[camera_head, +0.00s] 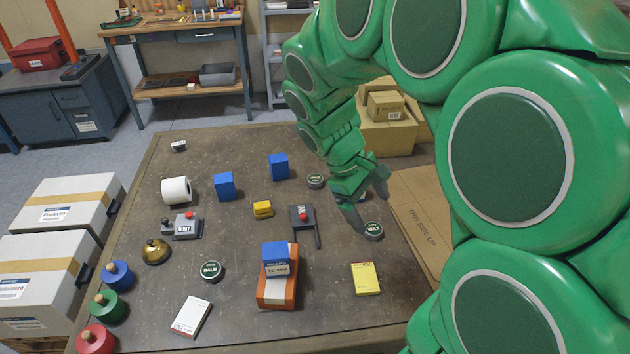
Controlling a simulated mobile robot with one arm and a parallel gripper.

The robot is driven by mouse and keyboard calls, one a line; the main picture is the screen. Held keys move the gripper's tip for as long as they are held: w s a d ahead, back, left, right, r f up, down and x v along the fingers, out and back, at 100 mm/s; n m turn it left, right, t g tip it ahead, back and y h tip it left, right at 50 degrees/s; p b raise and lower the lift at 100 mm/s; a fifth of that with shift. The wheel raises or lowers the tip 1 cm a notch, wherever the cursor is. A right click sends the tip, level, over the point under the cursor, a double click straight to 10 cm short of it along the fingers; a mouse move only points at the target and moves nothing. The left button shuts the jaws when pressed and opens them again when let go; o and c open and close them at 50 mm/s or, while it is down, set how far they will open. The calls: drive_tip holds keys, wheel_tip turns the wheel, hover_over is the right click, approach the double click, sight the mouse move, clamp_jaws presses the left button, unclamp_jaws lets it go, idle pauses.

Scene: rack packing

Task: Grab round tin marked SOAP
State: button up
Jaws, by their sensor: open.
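Several small round tins with dark green lids stand on the brown table. One (316,181) is behind and left of my gripper; its label is too small to read surely. Another tin (373,231), marked WAX, is right by my fingertips. A third tin (211,271), marked BALM, is at the front left. No label clearly reads SOAP. My green gripper (374,208) is open and empty, pointing down near the table's right side, just above or beside the WAX tin; I cannot tell whether it touches it.
Coloured knobbed weights (118,275) line the left edge. Bare table lies between.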

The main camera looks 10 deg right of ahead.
drive_tip(key=w+a+f+n+t+h, duration=0.1)
drive_tip(key=w+a+f+n+h, duration=0.3)
drive_tip(key=w, duration=0.6)
drive_tip(key=w+a+f+n+t, duration=0.1)
drive_tip(key=w+f+n+t, duration=0.15)
drive_tip(key=w+f, duration=0.5)
drive_tip(key=n+t+h, duration=0.3)
drive_tip(key=n+t, duration=0.1)
drive_tip(key=n, duration=0.3)
approach(313, 179)
drive_tip(key=shift+d+f, duration=0.55)
drive_tip(key=shift+d, duration=0.1)
drive_tip(key=shift+n, duration=0.25)
drive_tip(key=shift+w+r+x, duration=0.1)
drive_tip(key=shift+r+x, duration=0.05)
drive_tip(key=shift+x, duration=1.8)
drive_tip(key=shift+w+r+x, duration=0.1)
drive_tip(key=shift+w+x, duration=0.05)
drive_tip(key=shift+x, duration=1.8)
drive_tip(key=c, duration=1.2)
